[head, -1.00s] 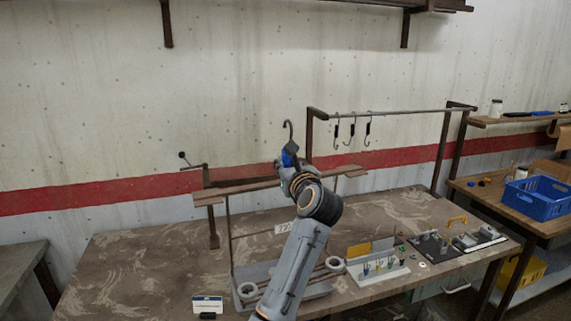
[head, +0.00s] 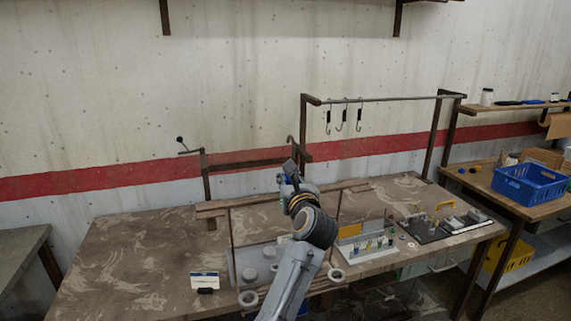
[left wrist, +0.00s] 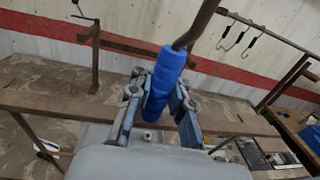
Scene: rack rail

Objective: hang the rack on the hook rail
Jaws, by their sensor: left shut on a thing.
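My left gripper (head: 289,174) is shut on the blue handle (left wrist: 164,88) under the rack's hook. The rack (head: 240,204) hangs from it, with a brown crossbar, thin side rods and a grey tray low down, partly hidden by my arm. Its hook (head: 290,146) points up, free of any bar. The crossbar also shows in the left wrist view (left wrist: 50,105). The hook rail (head: 400,98) is a thin bar on a brown frame, up and to the right of the rack's hook. My right gripper is not in view.
Three dark-handled hooks (head: 343,116) hang near the rail's left end. A lower brown frame (head: 245,163) stands left of it. A pegged fixture (head: 366,246) and other parts sit on the table's right. A blue crate (head: 530,188) is farther right. The table's left is clear.

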